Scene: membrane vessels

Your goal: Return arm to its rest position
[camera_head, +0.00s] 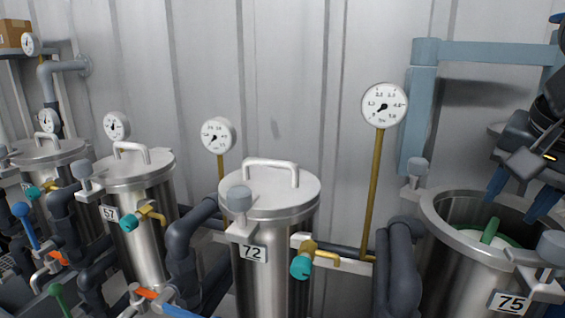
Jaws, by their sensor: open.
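My gripper (520,203) is at the right side of the head view, above the open vessel 75 (454,239). Its two blue fingers point down and stand apart, with nothing seen between them. The fingertips are over or near the vessel's mouth; I cannot tell if they reach below the rim. Part of my arm is cut off by the right edge.
Lidded vessel 72 (268,190) stands in the middle, with vessel 57 (133,167) to its left. Gauges on stems, such as the tall gauge (384,106), rise between vessels. Dark pipes (402,270) and a blue-grey frame (425,95) stand close by. The upper middle is clear wall.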

